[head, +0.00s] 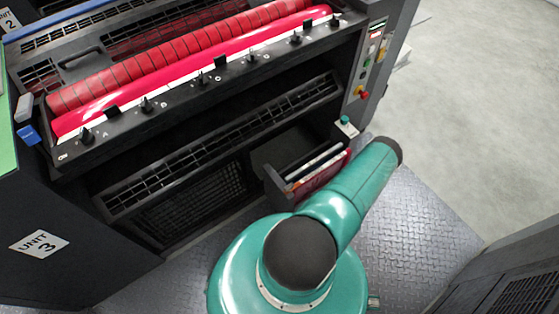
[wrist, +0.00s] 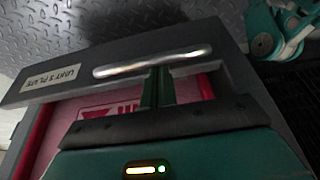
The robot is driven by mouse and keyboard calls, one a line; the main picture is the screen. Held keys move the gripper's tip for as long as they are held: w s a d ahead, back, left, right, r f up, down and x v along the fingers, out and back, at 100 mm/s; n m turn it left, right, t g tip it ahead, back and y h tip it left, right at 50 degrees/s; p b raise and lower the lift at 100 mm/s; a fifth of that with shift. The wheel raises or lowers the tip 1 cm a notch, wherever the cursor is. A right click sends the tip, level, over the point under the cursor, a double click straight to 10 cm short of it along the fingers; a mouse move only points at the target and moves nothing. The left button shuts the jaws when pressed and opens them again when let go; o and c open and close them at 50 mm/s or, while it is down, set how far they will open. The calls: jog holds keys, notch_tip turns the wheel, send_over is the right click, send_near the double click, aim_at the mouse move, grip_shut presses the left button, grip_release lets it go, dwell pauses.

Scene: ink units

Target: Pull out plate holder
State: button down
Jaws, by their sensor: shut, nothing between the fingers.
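The plate holder (head: 274,186) is a dark drawer-like box at the lower right of the press in the head view, standing partly out of its opening, with white and red plates inside. In the wrist view its front panel (wrist: 80,77) bears a "UNIT 3 PLATE" label and a silver bar handle (wrist: 152,63). Red surfaces show behind the panel. My gripper (wrist: 158,74) is shut and empty, its fingertips close to the middle of the handle; I cannot tell whether they touch it. In the head view my gripper is hidden by my green arm.
The press unit (head: 200,128) with a red roller (head: 180,60) rises behind the holder. A control panel (head: 369,60) and a small green-button box (head: 346,127) are at its right. A dark cabinet (head: 500,270) stands lower right. Metal plate floor (head: 405,225) is clear between.

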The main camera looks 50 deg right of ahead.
jog(key=v, duration=1.4)
jog(key=shift+d+f, duration=0.1)
